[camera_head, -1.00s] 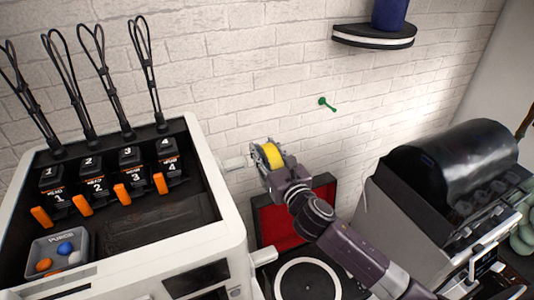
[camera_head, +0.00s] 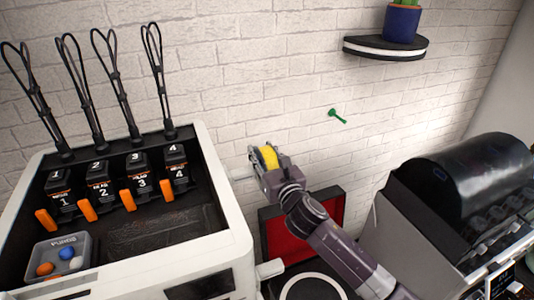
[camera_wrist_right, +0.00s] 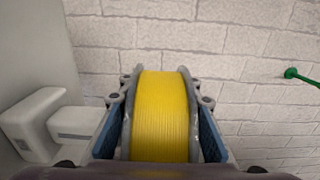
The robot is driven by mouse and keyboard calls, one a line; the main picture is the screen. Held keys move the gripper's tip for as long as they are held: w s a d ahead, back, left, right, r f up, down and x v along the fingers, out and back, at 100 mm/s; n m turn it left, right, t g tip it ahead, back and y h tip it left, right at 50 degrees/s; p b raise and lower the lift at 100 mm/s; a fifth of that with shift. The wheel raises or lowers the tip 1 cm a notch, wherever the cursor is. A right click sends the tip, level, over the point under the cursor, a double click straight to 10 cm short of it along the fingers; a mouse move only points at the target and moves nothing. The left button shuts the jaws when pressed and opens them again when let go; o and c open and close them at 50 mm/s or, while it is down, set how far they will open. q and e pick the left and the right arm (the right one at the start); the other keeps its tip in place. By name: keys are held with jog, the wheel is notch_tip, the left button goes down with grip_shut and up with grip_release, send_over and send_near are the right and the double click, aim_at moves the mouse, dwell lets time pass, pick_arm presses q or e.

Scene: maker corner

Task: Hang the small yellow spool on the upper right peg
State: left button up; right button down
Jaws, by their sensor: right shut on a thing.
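The small yellow spool (camera_head: 268,157) is in my right gripper (camera_head: 262,163), which is shut on it. In the right wrist view the yellow spool (camera_wrist_right: 163,115) sits between the two fingers, its grey flanges against the blue pads. The gripper holds it up in front of the brick wall, beside the white printer. A green peg (camera_head: 337,116) sticks out of the wall to the right of the spool and higher in the picture. The green peg (camera_wrist_right: 302,76) also shows at the right edge of the wrist view, apart from the spool. My left gripper is not in view.
The white printer (camera_head: 232,225) stands left, close to the gripper. A wall shelf (camera_head: 385,48) with a blue pot (camera_head: 402,22) is at upper right. A red-lined case (camera_head: 285,240) lies below my arm, and a black-domed machine (camera_head: 470,175) stands right. The wall around the peg is clear.

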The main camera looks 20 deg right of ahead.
jog(key=a, duration=0.6)
jog(key=shift+s+a, duration=0.15)
dwell(0.6)
jog(key=shift+f, duration=0.15)
jog(key=c, duration=1.3)
grip_release()
jog(key=shift+f, duration=0.1)
jog(key=shift+f, duration=0.15)
jog(key=shift+s, duration=0.1)
